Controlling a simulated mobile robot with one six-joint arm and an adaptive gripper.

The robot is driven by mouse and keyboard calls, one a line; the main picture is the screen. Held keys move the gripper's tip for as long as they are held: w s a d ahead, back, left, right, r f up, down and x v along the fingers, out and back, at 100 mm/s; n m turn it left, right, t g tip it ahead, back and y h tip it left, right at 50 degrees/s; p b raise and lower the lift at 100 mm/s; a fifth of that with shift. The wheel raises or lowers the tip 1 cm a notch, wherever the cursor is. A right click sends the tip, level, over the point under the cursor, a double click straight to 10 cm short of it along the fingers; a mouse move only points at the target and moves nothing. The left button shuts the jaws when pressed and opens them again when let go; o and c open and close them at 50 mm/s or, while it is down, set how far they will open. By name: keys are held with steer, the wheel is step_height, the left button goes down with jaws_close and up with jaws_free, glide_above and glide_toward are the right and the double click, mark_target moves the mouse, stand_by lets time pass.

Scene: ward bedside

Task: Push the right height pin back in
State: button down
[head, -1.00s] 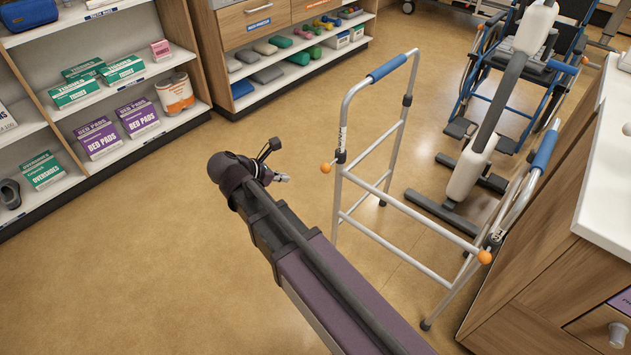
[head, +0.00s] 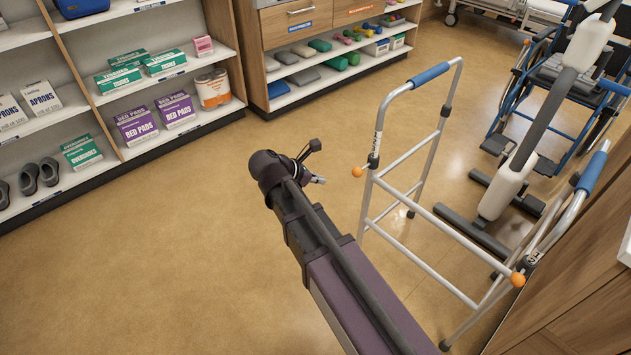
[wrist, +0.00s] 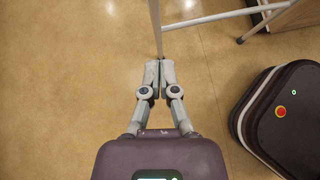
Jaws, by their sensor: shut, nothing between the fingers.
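The walking frame has silver tubes (head: 417,278), blue hand grips and two orange round-headed pins. One orange pin (head: 357,171) is on its left front leg, the other orange pin (head: 517,279) on its right front leg. How far either pin stands out is too small to tell. My gripper (head: 319,180) is left of the left pin in the head view, apart from the right pin. In the wrist view my gripper (wrist: 153,63) is shut and empty, and a thin metal leg (wrist: 156,30) shows just beyond the fingertips; no orange pin shows there.
A wooden cabinet (head: 580,270) stands close to the walking frame's right side. A wheelchair (head: 550,100) and a grey-and-white lifting device (head: 505,190) stand behind it. Shelves with boxes (head: 135,126) line the left. Open floor (head: 190,260) lies left of my arm.

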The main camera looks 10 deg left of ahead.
mark_target(359, 171)
steer(key=w+d+f+b, duration=0.3)
steer(key=w+d, duration=0.3)
steer(key=d, duration=0.1)
steer(key=shift+f, duration=0.3)
stand_by(0.4)
